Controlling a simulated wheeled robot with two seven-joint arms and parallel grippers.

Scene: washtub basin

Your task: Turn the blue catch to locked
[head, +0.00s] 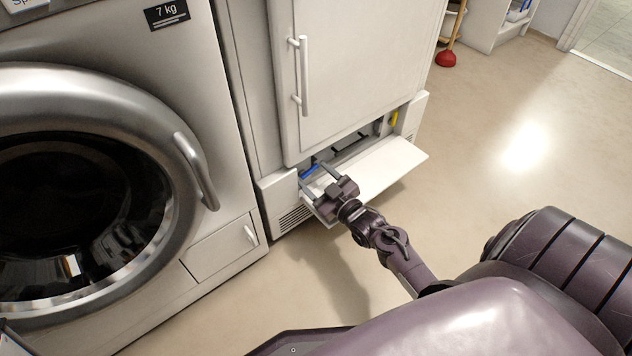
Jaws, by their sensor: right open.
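The blue catch (309,171) shows as a small blue bar at the left end of the low opening under the white cabinet. My right gripper (313,177) is open, with its two fingers reaching toward the opening and the catch near and between the fingertips. I cannot tell whether the fingers touch it. The catch is partly hidden by the gripper, and its locked or unlocked position is unclear. My left gripper is not in view.
A white flap (385,170) lies folded down in front of the opening. A yellow part (394,118) sits at the opening's right end. The cabinet door (350,60) is above. A washing machine (205,95) stands at left. The floor (480,190) at right is clear.

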